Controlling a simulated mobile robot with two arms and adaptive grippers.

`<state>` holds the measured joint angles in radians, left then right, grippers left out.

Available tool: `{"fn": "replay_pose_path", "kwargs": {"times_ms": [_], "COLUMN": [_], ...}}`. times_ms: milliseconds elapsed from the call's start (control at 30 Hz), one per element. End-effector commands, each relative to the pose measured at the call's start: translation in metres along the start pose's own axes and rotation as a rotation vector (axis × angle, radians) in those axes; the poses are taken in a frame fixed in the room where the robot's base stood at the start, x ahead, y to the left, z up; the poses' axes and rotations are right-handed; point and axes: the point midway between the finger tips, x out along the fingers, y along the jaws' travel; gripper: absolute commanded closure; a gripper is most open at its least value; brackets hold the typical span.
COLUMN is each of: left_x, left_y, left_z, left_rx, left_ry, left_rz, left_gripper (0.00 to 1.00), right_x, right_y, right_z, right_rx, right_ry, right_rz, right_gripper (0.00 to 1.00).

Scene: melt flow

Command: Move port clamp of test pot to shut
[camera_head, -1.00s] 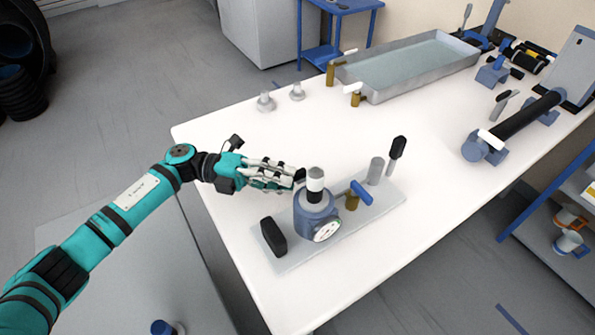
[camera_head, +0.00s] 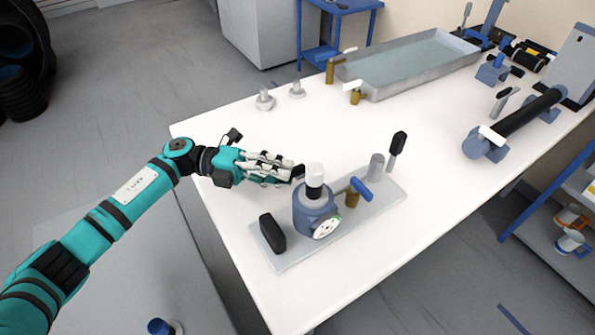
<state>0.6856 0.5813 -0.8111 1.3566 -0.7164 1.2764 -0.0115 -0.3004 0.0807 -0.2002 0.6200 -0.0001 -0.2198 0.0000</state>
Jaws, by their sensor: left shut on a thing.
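The test pot (camera_head: 313,208) is a blue-grey cylinder with a white-and-black cap and a round dial, standing on a grey base plate (camera_head: 297,258). A brass valve with a blue lever (camera_head: 361,189) sits at its right side. I cannot tell for sure which part is the port clamp. My left gripper (camera_head: 296,173) is at the pot's upper left, its fingers shut on a small black handle (camera_head: 299,170) beside the cap. The fingers hide most of what they hold. My right gripper is not in view.
A black block (camera_head: 272,233) stands at the plate's left end. A grey cylinder (camera_head: 375,168) and a black-handled lever (camera_head: 398,146) stand at its right end. A water tray (camera_head: 373,97) lies at the back. The table's middle is clear.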

Motion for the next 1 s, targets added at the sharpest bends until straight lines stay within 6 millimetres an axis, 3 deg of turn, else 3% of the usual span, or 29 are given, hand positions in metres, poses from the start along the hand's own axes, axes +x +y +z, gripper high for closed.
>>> {"fn": "replay_pose_path", "kwargs": {"times_ms": [1000], "left_x": [-0.009], "left_y": [-0.003], "left_z": [0.019], "left_rx": [0.005], "left_ry": [-0.019], "left_rz": [-0.002], "left_gripper": [1.0], "right_x": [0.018], "right_y": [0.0], "right_z": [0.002], "right_rx": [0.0], "right_ry": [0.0], "right_rz": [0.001], "right_gripper": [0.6]}}
